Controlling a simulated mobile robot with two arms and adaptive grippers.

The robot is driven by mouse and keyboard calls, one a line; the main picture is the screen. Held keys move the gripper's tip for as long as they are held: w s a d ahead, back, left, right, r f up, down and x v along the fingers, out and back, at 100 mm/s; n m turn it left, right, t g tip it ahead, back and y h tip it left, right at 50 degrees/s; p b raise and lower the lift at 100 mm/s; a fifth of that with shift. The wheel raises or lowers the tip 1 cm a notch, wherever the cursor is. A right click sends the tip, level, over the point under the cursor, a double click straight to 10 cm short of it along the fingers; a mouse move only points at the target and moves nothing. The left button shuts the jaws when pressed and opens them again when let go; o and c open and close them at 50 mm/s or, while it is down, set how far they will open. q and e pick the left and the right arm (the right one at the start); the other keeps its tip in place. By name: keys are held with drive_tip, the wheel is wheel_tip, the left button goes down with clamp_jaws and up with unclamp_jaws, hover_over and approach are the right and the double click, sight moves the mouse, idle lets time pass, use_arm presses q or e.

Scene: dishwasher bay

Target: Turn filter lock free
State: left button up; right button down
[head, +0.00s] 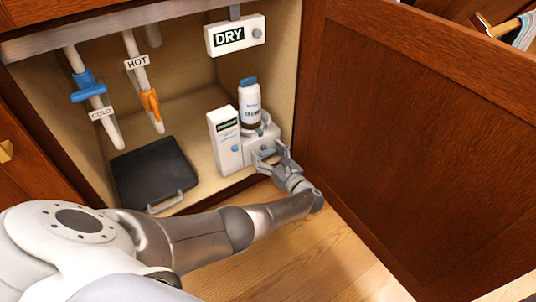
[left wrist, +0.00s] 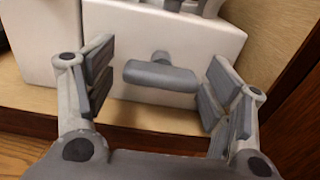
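In the left wrist view the filter lock is a grey T-shaped handle (left wrist: 160,75), its bar lying nearly level, on the front of a white box (left wrist: 185,32). My left gripper (left wrist: 160,82) is open, with one pad on each side of the handle and a visible gap to both ends. In the head view the left gripper (head: 268,157) is at the front of the white box (head: 262,134) low in the cabinet, and the fingers largely hide the handle. My right gripper is not in view.
A white bottle (head: 250,100) stands above the box, with a white carton (head: 224,140) to its left. A black tray (head: 152,172) lies further left. COLD (head: 88,88) and HOT (head: 151,104) valves and a DRY unit (head: 234,36) hang above. The open wooden door (head: 410,120) stands close right.

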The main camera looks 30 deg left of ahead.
use_arm(q)
drive_tip(key=c, duration=1)
drive_tip(key=n+b, duration=0.1)
drive_tip(key=n, duration=0.3)
drive_tip(key=shift+w+d+n, duration=0.1)
drive_tip(key=shift+n, duration=0.3)
drive_tip(key=n+b, duration=0.1)
drive_tip(key=n, duration=0.3)
drive_tip(key=shift+w+n+b, duration=0.1)
drive_tip(key=shift+n+b, duration=0.2)
drive_tip(key=n+b, duration=0.1)
drive_tip(key=n, duration=0.3)
drive_tip(key=shift+b, duration=0.3)
drive_tip(key=shift+r+n+b, duration=0.15)
drive_tip(key=shift+n+b, duration=0.6)
drive_tip(key=shift+n, duration=1.65)
